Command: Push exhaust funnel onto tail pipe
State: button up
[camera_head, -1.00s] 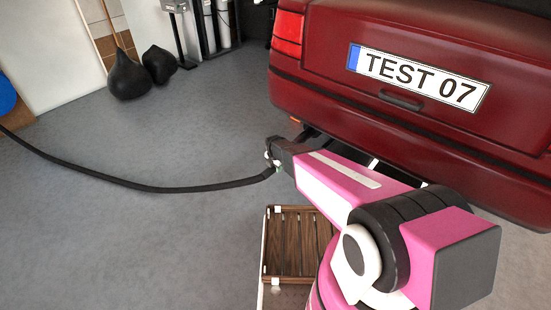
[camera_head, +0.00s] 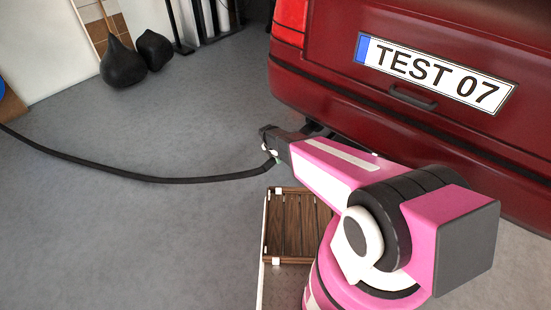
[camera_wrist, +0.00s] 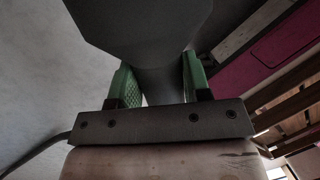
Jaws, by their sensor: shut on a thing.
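My gripper (camera_head: 272,148) is at the left end of my pink arm in the head view, low beside the rear bumper of the red car (camera_head: 400,135). In the wrist view its green finger pads (camera_wrist: 160,82) are shut on the narrow neck of the dark grey exhaust funnel (camera_wrist: 140,28), whose wide body fills the top of the picture. A black hose (camera_head: 150,178) runs from the gripper's end to the left. The tail pipe cannot be made out; the funnel's opening is hidden, so I cannot tell whether they touch.
A slatted wooden crate (camera_head: 268,228) stands close to my arm, below the gripper in the head view. Two black bags (camera_head: 122,65) lie by the back wall. Grey floor is open to the left. The bumper overhangs just right of the gripper.

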jog(key=shift+r, duration=0.2)
jog(key=shift+w+d, duration=0.9)
jog(key=shift+w, duration=0.25)
jog(key=shift+w+d, duration=0.85)
jog(key=shift+w, duration=0.25)
jog(key=shift+w+d, duration=0.8)
jog(key=shift+w, duration=0.2)
jog(key=shift+w+d, duration=0.75)
jog(key=shift+w, duration=0.25)
dwell(0.5)
jog(key=o, duration=1.4)
jog(key=v, duration=1)
jog(key=shift+r, duration=0.4)
jog(key=s+d+r+m, duration=0.5)
jog(key=s+d+m, duration=0.1)
jog(key=m, duration=0.3)
jog(key=s+d+r+m+y, duration=0.1)
jog(key=s+d+r+m, duration=0.5)
jog(key=s+m, duration=0.3)
jog(key=s+d+r+m+y, duration=0.1)
jog(key=s+d+r+m, duration=0.5)
jog(key=m, duration=0.4)
jog(key=shift+s+d+m, duration=0.1)
jog(key=shift+s+m, duration=0.2)
jog(key=shift+s, duration=0.4)
